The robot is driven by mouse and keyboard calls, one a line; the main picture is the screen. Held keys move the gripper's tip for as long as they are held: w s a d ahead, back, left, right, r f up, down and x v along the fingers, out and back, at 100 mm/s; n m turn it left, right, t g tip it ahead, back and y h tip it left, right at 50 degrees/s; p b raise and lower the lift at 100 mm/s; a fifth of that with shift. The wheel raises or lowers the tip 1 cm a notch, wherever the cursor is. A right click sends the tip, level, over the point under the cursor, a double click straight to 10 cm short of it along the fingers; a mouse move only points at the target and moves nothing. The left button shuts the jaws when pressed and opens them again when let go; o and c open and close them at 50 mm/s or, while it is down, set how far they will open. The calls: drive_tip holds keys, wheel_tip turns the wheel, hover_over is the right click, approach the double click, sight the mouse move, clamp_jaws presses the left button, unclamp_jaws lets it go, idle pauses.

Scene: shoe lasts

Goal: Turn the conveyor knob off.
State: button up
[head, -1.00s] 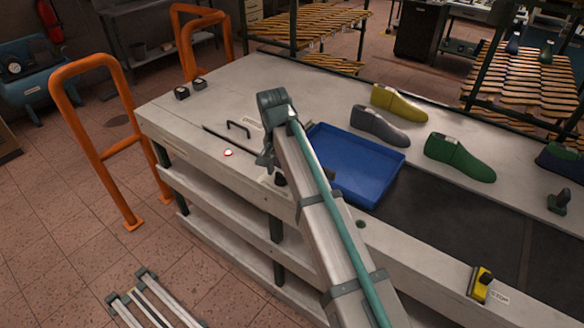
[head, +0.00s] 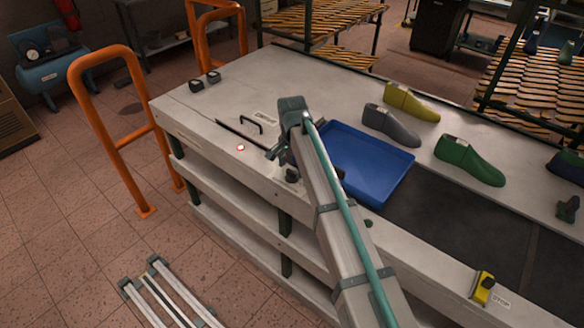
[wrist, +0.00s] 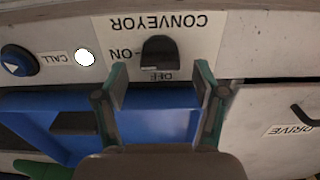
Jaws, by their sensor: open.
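The conveyor knob (wrist: 160,52) is a dark, rounded knob on a pale plate with the upside-down word CONVEYOR. In the wrist view, ON is printed to its left and OFF just below it. A pale mark shows at its lower edge; I cannot tell its setting for sure. My gripper (wrist: 161,78) is open, its two fingers apart on either side below the knob, with nothing between the tips. In the head view my gripper (head: 276,152) hangs over the bench's front part, and a dark knob-like piece (head: 291,175) shows beside my arm.
A blue tray (head: 378,135) lies right of my gripper. A CALL button (wrist: 17,62) and white light (wrist: 85,57) sit left of the knob in the wrist view; a DRIVE label (wrist: 290,130) and handle are right. Shoe lasts (head: 390,122) stand behind the tray.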

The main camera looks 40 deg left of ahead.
drive_tip(key=shift+f, duration=1)
drive_tip(key=c, duration=1.1)
drive_tip(key=shift+c, duration=0.2)
